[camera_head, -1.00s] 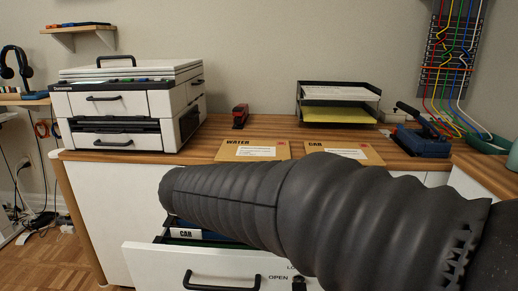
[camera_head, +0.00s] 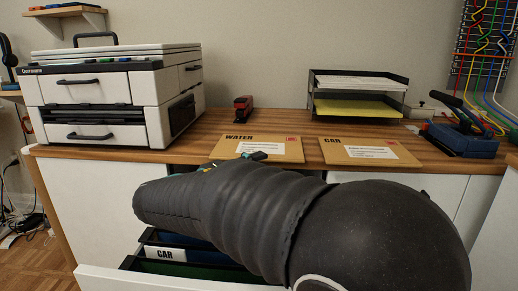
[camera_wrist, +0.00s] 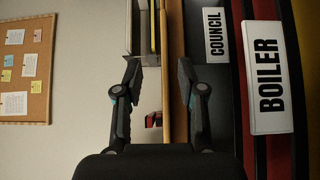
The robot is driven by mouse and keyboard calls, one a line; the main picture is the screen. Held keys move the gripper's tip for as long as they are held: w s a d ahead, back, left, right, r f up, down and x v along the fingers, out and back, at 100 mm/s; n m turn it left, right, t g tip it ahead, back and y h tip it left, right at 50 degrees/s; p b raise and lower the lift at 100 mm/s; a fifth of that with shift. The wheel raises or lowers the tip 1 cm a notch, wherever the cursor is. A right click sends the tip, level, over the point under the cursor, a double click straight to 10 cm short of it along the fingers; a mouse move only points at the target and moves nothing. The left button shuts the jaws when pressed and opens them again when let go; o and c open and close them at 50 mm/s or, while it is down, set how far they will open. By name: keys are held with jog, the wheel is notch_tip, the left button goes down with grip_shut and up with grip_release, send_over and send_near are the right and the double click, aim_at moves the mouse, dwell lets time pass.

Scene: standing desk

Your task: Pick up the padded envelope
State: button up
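Two flat tan envelopes lie on the wooden desktop in the head view. The one marked WATER (camera_head: 258,149) is on the left and the one marked CAR (camera_head: 371,152) is on the right. Each has a white label and a small red mark. My gripper (camera_wrist: 158,80) is open in the wrist view, with its two fingers apart and nothing held between them. In the head view a small dark part of it shows above my arm, at the front edge of the WATER envelope. My arm hides the rest. I cannot make out either envelope in the wrist view.
An open drawer (camera_head: 97,279) with hanging files is below the desktop (camera_head: 205,130), under my arm. File labels COUNCIL (camera_wrist: 215,35) and BOILER (camera_wrist: 268,77) show in the wrist view. A printer (camera_head: 110,95), red stapler (camera_head: 242,109), paper tray (camera_head: 359,96) and blue tool (camera_head: 462,141) stand around the envelopes.

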aim_at(281, 161)
jog(key=shift+f+x, duration=0.15)
jog(key=shift+x, duration=1.45)
jog(key=shift+f+x, duration=0.15)
jog(key=shift+x, duration=1.4)
jog(key=shift+c, duration=0.2)
grip_shut()
